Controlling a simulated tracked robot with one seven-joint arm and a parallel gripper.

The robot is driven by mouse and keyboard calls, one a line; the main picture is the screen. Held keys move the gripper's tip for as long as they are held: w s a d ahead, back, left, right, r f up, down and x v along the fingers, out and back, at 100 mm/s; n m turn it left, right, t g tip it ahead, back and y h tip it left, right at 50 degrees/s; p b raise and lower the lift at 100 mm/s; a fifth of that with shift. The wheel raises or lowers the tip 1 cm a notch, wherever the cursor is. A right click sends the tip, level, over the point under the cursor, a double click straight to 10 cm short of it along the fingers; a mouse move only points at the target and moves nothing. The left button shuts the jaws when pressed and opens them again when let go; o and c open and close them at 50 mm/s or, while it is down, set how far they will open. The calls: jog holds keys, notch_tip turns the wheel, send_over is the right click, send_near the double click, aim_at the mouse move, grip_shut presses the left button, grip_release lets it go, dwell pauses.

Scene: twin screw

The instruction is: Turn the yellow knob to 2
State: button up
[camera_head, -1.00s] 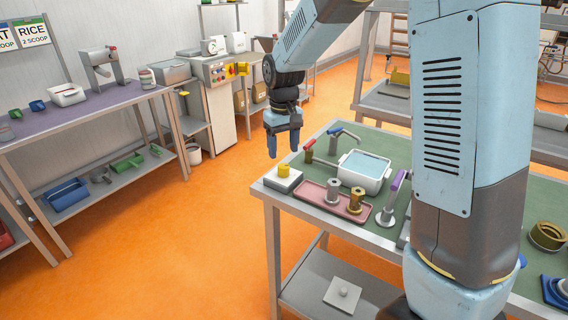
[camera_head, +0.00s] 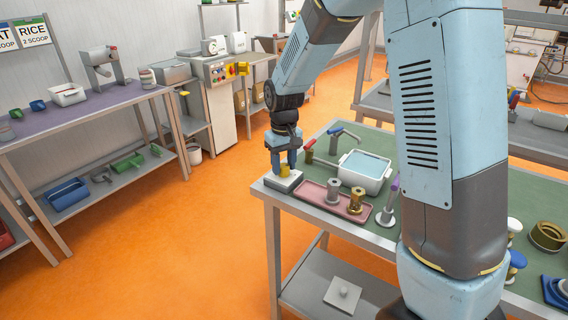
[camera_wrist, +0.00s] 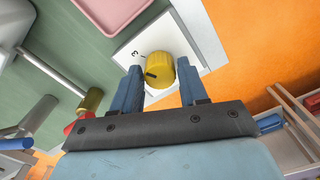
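The yellow knob (camera_head: 284,170) sits on a small white box (camera_head: 276,182) at the near left corner of the green table. In the wrist view the knob (camera_wrist: 160,71) stands on the white plate (camera_wrist: 133,47), with a digit that looks like 3 printed beside it. A dark mark shows on the knob's lower left side. My gripper (camera_head: 283,168) points down over the box, its blue fingers spread on either side of the knob. In the wrist view my gripper (camera_wrist: 161,78) has the knob between its fingertips; I cannot tell whether they touch it. Other digits are hidden.
A pink tray (camera_head: 312,200) with a grey and a brass post stands just right of the box. Behind are a red-handled part (camera_head: 309,145), a blue-handled tap (camera_head: 337,131) and a white water basin (camera_head: 362,183). Open floor lies left of the table.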

jog(key=c, duration=0.7)
jog(key=shift+n, duration=0.4)
jog(key=n, duration=0.4)
jog(key=shift+n, duration=0.3)
jog(key=n, duration=0.6)
jog(key=shift+n, duration=0.3)
jog(key=o, duration=1.1)
jog(key=shift+c, duration=0.2)
